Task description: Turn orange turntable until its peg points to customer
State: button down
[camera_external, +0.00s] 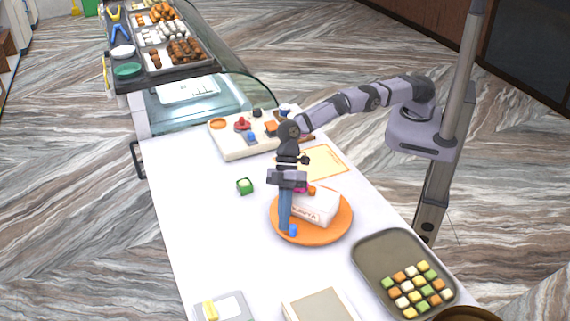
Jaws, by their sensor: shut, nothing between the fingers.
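The orange turntable (322,238) is a round disc on the white counter, right of the counter's middle. A white box (318,206) with red lettering sits on it. A small blue block, which may be the peg (293,231), shows at the disc's front left rim. My gripper (285,227) points down over the disc's left side. Its long blue fingers are shut with nothing between them, and the tips are close beside the blue block. I cannot tell whether they touch it. Small pink and orange pieces show behind the box, partly hidden by my gripper. No customer is in view.
A tray of colored sweets (377,253) is at the front right, with a pale box (319,304) and a scale-like item (222,307) near the front. A white board (229,147) with several pieces stands behind. The left counter is clear.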

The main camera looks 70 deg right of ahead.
aim_at(294, 226)
jog(key=shift+s+a+r+p, duration=0.1)
jog(key=shift+s+a+p, duration=0.1)
jog(key=shift+s, duration=0.45)
jog(key=shift+s+a+p, duration=0.2)
jog(key=shift+s, duration=0.4)
jog(key=shift+s+a+n+g+p, duration=0.1)
jog(key=shift+s+n+g+p, duration=0.25)
jog(key=shift+n+p, duration=0.2)
jog(key=shift+s+n+p, duration=0.25)
jog(key=shift+s+p, duration=0.1)
jog(key=shift+w+b, duration=0.15)
jog(key=shift+b, duration=0.25)
